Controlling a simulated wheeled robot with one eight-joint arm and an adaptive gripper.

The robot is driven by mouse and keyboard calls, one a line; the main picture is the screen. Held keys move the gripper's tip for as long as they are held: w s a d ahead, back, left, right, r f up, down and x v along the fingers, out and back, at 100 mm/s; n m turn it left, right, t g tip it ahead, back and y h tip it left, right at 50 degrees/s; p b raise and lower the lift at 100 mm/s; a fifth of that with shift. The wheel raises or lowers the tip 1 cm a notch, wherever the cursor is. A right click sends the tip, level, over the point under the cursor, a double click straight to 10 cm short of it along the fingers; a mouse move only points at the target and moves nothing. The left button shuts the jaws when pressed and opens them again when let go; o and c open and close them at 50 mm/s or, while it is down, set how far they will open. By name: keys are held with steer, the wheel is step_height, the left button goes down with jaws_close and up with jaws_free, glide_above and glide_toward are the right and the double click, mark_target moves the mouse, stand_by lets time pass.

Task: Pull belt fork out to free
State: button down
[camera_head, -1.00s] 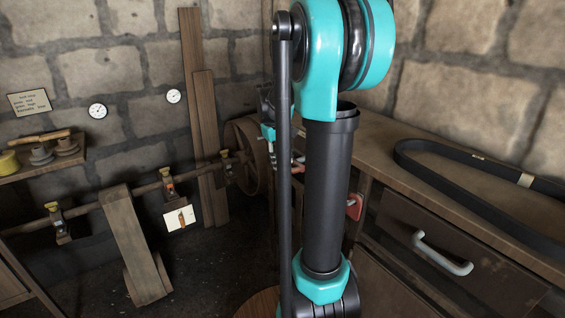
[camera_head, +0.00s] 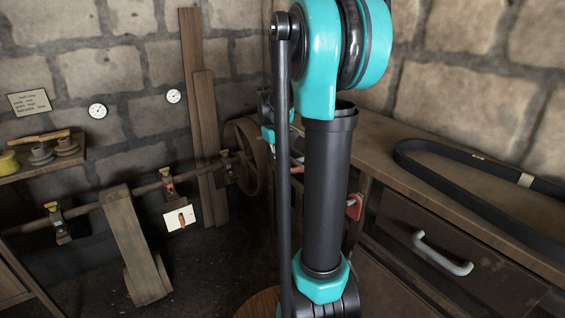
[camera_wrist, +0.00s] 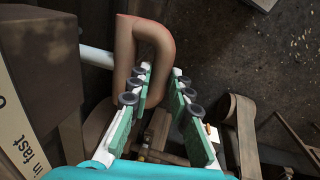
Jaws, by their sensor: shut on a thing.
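In the wrist view a thick brown-red loop handle (camera_wrist: 148,28), which I take to be the belt fork's handle, stands at the top centre. A pale rod (camera_wrist: 96,57) meets its left side from a dark box-like body. My gripper (camera_wrist: 160,82) has its two green-padded fingers on either side of the loop's right leg and is shut on it. The loop's left leg lies outside the left finger. In the head view my arm hides most of the gripper and handle. The far end of the fork cannot be made out.
In the wrist view a sign (camera_wrist: 22,135) with partly readable lettering is at the left. In the head view a wide flat belt (camera_head: 125,235) hangs from a shaft (camera_head: 95,206) beside a pulley wheel (camera_head: 250,160). A workbench (camera_head: 420,170) with a loose black belt (camera_head: 440,180) is right.

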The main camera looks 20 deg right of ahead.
steer(key=s+a, duration=0.2)
steer(key=a, duration=0.7)
steer(key=shift+s+a, duration=0.25)
steer(key=c, duration=1.4)
jaws_free()
steer(key=shift+a, duration=0.15)
step_height(320, 180, up, 12)
steer(key=a, duration=0.2)
steer(key=shift+s, duration=0.35)
steer(key=shift+a+f, duration=0.1)
